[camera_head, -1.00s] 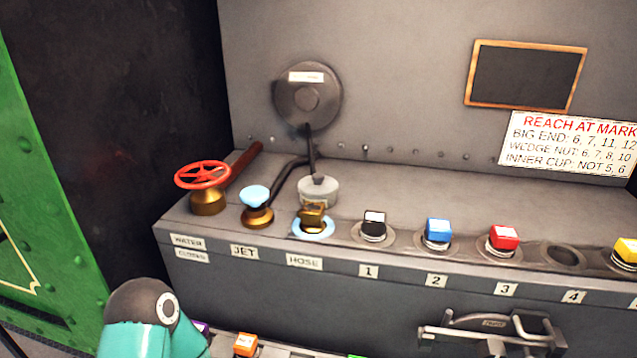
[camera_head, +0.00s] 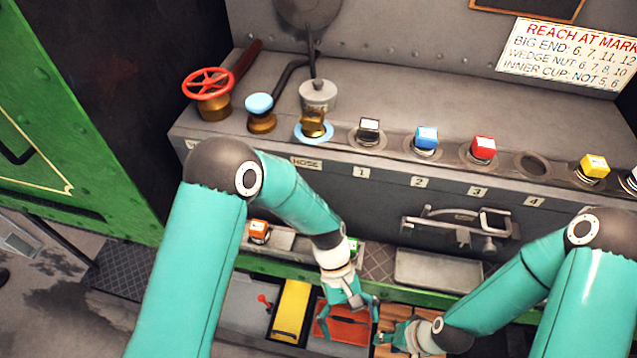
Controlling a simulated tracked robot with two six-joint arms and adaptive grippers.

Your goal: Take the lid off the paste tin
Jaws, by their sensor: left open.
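I cannot pick out a paste tin or its lid for certain in the head view. My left gripper (camera_head: 350,328) is open, pointing down over an orange-red compartment (camera_head: 343,331) low in the middle. Nothing shows between its fingers. My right gripper (camera_head: 388,338) comes in from the right, low beside the left one, over a wooden slatted surface (camera_head: 388,318). Its fingers are small and partly overlapped, so their opening is unclear.
The grey ledge holds a red handwheel (camera_head: 208,82), a light-blue knob (camera_head: 259,104), a brass hose fitting (camera_head: 313,122) and several coloured numbered blocks. An empty metal tray (camera_head: 437,268) sits below. A yellow piece (camera_head: 291,308) lies left of my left gripper.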

